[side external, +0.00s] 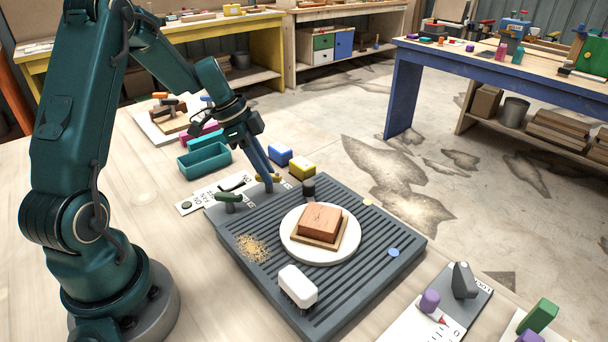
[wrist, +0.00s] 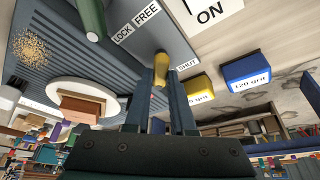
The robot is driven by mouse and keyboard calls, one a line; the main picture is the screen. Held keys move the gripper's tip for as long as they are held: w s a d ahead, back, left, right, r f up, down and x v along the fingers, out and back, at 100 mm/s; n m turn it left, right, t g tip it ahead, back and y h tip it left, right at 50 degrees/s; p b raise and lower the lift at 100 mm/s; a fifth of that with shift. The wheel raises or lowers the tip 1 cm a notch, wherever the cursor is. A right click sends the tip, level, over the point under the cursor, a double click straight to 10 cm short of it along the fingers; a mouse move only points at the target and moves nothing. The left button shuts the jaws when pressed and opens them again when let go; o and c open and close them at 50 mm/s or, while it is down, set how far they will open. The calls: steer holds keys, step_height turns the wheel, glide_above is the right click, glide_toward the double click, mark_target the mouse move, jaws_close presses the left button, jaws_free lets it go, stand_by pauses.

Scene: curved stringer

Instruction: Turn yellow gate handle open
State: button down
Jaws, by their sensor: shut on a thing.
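The yellow gate handle (side external: 275,177) sits at the back left edge of the grey ribbed bed. My gripper (side external: 268,186) reaches down to it with its two fingers. In the wrist view, the yellow handle (wrist: 160,66) lies between the fingertips of my gripper (wrist: 162,76), which is shut on it. A SHUT label (wrist: 188,65) is beside the handle. The fingers hide part of the handle, and its exact angle is hard to tell. Any OPEN label is not readable.
A green handle (side external: 229,197) stands close by, near a LOCK/FREE label (wrist: 135,25). The bed (side external: 345,290) carries a round white plate (side external: 291,247) with a wooden block, a white block (side external: 297,287) and sawdust (side external: 252,247). Blue (side external: 280,155) and yellow (side external: 301,167) grit blocks sit behind.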

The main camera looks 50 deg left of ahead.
mark_target(256, 174)
steer(key=shift+f+m, duration=0.1)
steer(key=shift+m, duration=0.2)
stand_by(0.4)
steer(key=c, duration=0.8)
jaws_free()
steer(key=shift+o, duration=0.2)
steer(key=shift+v, duration=2.65)
steer(key=shift+w, duration=0.1)
